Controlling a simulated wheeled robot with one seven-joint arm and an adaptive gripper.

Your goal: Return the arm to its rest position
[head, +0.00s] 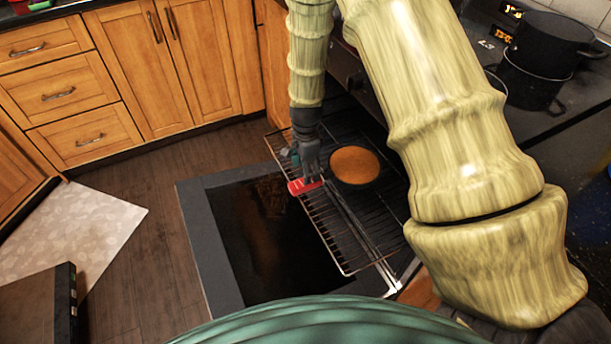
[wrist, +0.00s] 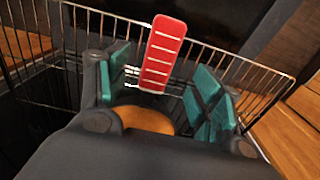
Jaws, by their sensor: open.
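My gripper (head: 307,158) hangs down over the pulled-out oven rack (head: 345,235). Its teal finger pads are apart, with nothing clamped between them. A red handle with pale stripes (head: 304,186) lies just beyond the fingertips; it shows between the fingers in the wrist view (wrist: 164,50). A dark round pan with an orange-brown filling (head: 355,165) sits on the rack to the right of my gripper. Part of that filling (wrist: 145,118) shows between the fingers in the wrist view. I cannot tell whether the handle joins the pan. My arm stretches across the right side of the head view.
The oven door (head: 265,240) is open flat below the rack. Wooden cabinets (head: 170,55) stand behind. A dark pot (head: 545,50) stands on the stovetop at the upper right. A pale mat (head: 75,230) lies on the floor at left, where there is free room.

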